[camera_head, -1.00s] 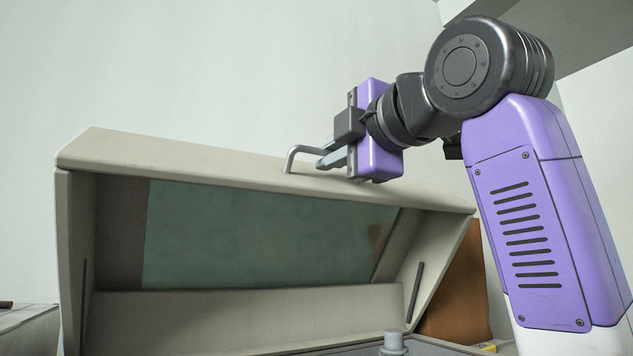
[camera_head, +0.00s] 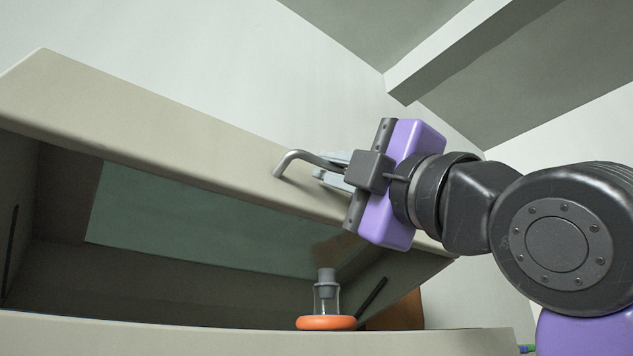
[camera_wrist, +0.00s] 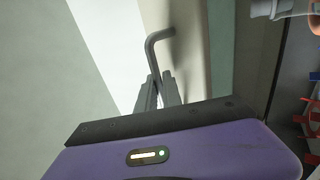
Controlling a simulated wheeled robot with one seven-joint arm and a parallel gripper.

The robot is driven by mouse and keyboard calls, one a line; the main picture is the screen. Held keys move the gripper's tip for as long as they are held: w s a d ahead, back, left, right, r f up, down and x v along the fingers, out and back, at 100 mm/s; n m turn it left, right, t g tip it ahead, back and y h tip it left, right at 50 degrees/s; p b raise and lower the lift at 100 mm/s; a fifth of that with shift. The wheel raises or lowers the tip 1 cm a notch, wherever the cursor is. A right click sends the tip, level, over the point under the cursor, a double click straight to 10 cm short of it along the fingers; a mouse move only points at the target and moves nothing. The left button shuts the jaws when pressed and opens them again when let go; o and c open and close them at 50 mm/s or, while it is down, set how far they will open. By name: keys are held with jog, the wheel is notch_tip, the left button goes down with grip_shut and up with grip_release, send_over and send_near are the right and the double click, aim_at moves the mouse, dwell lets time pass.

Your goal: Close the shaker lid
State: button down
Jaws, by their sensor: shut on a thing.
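The shaker lid (camera_head: 190,130) is a beige hinged cover with a greenish window (camera_head: 190,215). It is raised and open above the shaker body (camera_head: 150,335). A grey bent handle (camera_head: 287,160) stands out from the lid's front edge. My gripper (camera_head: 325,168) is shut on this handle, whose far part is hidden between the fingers. In the wrist view the fingers close around the lower part of the handle (camera_wrist: 153,48), and the lid's edge shows just right of it.
A clear flask with a grey stopper (camera_head: 326,290) and an orange ring base (camera_head: 326,323) stands inside, under the lid. Dark struts (camera_head: 371,297) show at the lid's sides. Red clips (camera_wrist: 310,128) lie at the right in the wrist view. Open space lies above the lid.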

jog(key=s+d+f+t+y+b, duration=0.1)
jog(key=f+b, duration=0.4)
jog(key=f, duration=0.2)
jog(key=s+d+f+t+b, duration=0.1)
jog(key=s+f+b, duration=0.1)
jog(key=f+b, duration=0.2)
jog(key=shift+s+d+f+y+b, duration=0.25)
jog(key=shift+f+y+b, duration=0.15)
jog(key=shift+f, duration=1.15)
jog(key=shift+a, duration=0.1)
jog(key=c, duration=1.8)
grip_release()
jog(key=shift+w+f, duration=0.1)
jog(key=v, duration=0.7)
jog(key=shift+s+f, duration=0.25)
jog(key=shift+f, duration=0.05)
